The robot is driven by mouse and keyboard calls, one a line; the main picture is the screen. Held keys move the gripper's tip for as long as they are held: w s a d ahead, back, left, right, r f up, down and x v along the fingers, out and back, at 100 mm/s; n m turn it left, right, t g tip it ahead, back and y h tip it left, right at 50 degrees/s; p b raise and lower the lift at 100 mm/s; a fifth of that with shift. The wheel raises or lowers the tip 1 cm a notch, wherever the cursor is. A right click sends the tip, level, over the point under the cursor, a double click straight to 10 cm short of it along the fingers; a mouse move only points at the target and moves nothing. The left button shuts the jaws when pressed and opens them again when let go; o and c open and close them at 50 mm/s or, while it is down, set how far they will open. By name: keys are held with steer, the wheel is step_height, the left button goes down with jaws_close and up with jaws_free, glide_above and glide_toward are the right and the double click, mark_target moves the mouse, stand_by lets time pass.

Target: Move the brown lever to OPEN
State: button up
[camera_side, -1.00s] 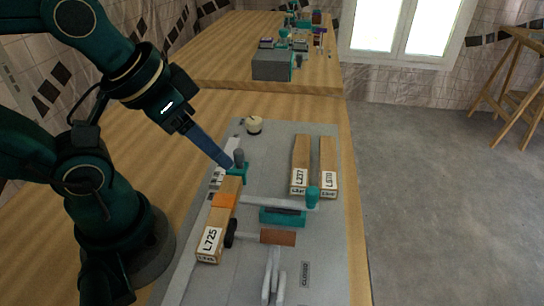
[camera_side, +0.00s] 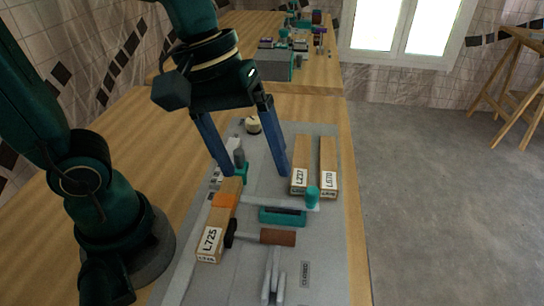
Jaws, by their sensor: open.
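The brown lever (camera_side: 278,237) lies across the grey panel (camera_side: 325,235), with its brown grip to the right and a black end (camera_side: 231,234) at the left beside a wooden block. A small CLOSED label (camera_side: 305,274) is on the panel below and right of the grip. I cannot make out an OPEN label. My gripper (camera_side: 254,174) is open and empty, its two blue fingers spread and pointing down. It is beyond the lever in the picture, apart from it.
A wooden block marked L725 (camera_side: 209,243) lies left of the lever. A grey bar with a teal knob (camera_side: 312,194) crosses just behind it. Two more wooden blocks, L237 (camera_side: 300,165) and L670 (camera_side: 328,165), lie at the right. Grey prongs (camera_side: 272,280) are in front.

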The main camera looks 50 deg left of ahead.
mark_target(278, 231)
steer(key=d+f+g, duration=0.1)
steer(key=d+f, duration=0.1)
steer(key=d+f+n+g, duration=0.1)
steer(key=d+f+g, duration=0.1)
steer(key=d+f+n+g, duration=0.1)
steer(key=d+f, duration=0.1)
steer(key=shift+w+f+g+h, duration=0.3)
steer(key=shift+g+h, duration=0.1)
steer(key=shift+s+d+f, duration=0.15)
steer(key=shift+s+f, duration=0.15)
steer(key=shift+f, duration=0.2)
steer(key=shift+x, duration=2.4)
jaws_close()
